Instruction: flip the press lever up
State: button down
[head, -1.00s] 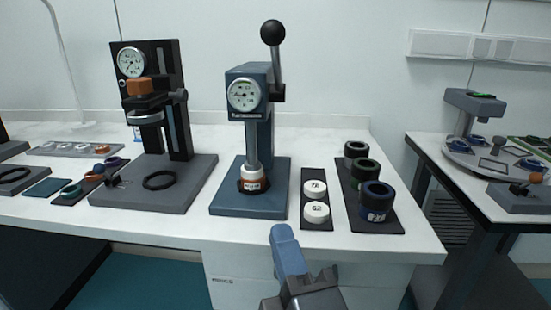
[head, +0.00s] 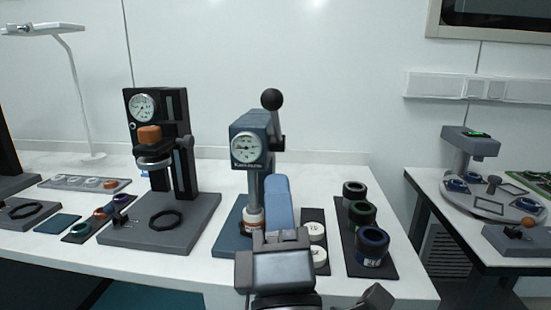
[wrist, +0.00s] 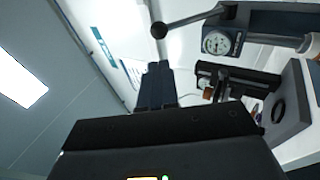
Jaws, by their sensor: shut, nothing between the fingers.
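The blue press stands mid-table with a round gauge on its head (head: 247,142). Its lever (head: 277,124) rises from the right side of the head and ends in a black ball (head: 271,99). The ball also shows in the wrist view (wrist: 159,30), with the lever rod running right to the press. My gripper (head: 277,180) is shut and empty, in front of the press and below the ball in the head view. In the wrist view my fingertips (wrist: 156,66) point up just below the ball, with a visible gap. Part of the press base is hidden behind my gripper.
A black press (head: 183,140) stands to the left. White pucks (head: 316,231) and a dark tray (head: 384,264) of dark ringed cylinders stand to the right. A desk lamp (head: 70,60) is at far left. The space above the press is clear.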

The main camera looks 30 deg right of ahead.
aim_at(271, 108)
jog(key=p+x, duration=0.5)
jog(key=x, duration=0.7)
jog(key=shift+w+d+r, duration=0.15)
jog(key=shift+w+d, duration=0.1)
jog(key=shift+w, duration=0.2)
jog(key=shift+r, duration=0.1)
